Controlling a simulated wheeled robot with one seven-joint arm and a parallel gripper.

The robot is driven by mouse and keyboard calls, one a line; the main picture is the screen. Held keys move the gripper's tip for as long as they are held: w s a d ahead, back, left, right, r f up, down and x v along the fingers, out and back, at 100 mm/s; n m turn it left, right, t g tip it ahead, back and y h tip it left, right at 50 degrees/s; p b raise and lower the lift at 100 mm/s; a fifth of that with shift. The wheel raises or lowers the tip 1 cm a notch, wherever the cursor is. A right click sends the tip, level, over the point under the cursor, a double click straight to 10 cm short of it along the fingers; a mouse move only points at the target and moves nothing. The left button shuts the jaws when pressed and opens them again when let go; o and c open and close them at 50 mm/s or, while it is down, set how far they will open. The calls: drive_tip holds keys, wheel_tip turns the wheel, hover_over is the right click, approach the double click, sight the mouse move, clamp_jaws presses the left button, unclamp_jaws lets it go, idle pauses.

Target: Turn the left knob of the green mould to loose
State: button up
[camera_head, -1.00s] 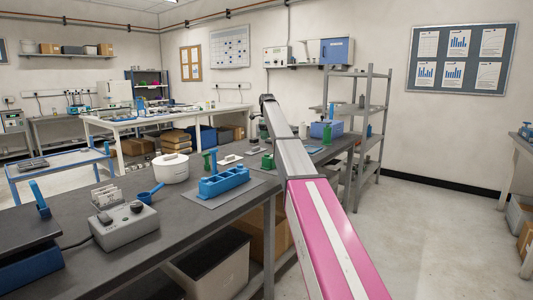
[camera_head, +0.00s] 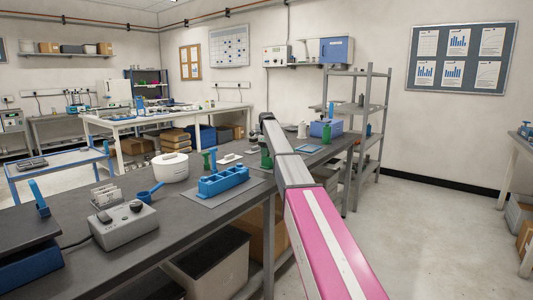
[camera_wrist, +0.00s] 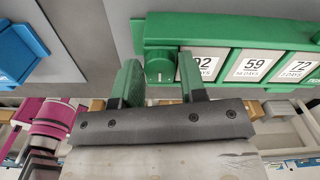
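The green mould (camera_wrist: 225,27) spans the top of the wrist view, with a row of white number labels. Its left knob (camera_wrist: 160,66) is a round green knob with a small white upright mark, left of the first label. My gripper (camera_wrist: 160,72) is open, with one finger to the left of the knob and one to its right. The right finger covers part of the first label. I cannot tell whether either finger touches the knob. In the head view my arm hides the gripper, and a green shape (camera_head: 267,159) shows beside the arm, too small to identify surely.
A blue mould (camera_head: 222,181) lies on a grey mat on the dark bench, left of my arm. A grey shelf rack (camera_head: 364,140) stands to the right.

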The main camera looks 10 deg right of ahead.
drive_tip(key=c, duration=0.4)
drive_tip(key=shift+c, duration=0.2)
